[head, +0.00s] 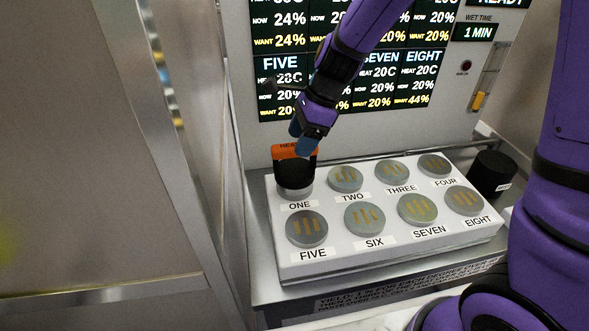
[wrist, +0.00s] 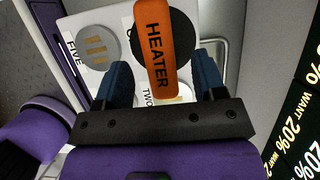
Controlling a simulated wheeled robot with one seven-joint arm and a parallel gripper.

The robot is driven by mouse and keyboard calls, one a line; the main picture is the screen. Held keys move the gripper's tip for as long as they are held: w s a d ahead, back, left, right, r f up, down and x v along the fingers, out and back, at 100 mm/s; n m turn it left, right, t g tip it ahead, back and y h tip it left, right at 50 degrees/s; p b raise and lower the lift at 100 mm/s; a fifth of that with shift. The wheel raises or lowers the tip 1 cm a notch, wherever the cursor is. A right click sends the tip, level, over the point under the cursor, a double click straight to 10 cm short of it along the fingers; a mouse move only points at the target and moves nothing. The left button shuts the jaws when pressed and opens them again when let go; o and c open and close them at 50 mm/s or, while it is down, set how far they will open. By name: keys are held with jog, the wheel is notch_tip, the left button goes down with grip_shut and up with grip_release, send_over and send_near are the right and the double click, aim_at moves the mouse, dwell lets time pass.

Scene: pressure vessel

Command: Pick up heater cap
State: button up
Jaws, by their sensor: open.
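The heater cap (head: 294,174) is a black round cap with an orange top bar, sitting on position ONE at the back left of the white block. In the wrist view its orange handle (wrist: 168,48), lettered HEATER, lies between my fingers, with the black round body (wrist: 140,45) beneath it. My gripper (head: 306,142) is above and beside the cap in the head view. In the wrist view my gripper (wrist: 165,82) is open, with one blue finger on each side of the handle and gaps showing. The gripper partly hides the handle's right end in the head view.
The white block (head: 288,262) carries several round grey-green discs, labelled TWO to EIGHT. A black cylinder (head: 493,173) stands right of the block. A display panel (head: 385,80) rises close behind. A metal post and wall stand at the left.

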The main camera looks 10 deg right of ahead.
aim_at(295, 165)
jog(key=shift+x, duration=2.35)
jog(key=shift+a+r, duration=0.1)
jog(key=shift+a, duration=0.05)
grip_shut()
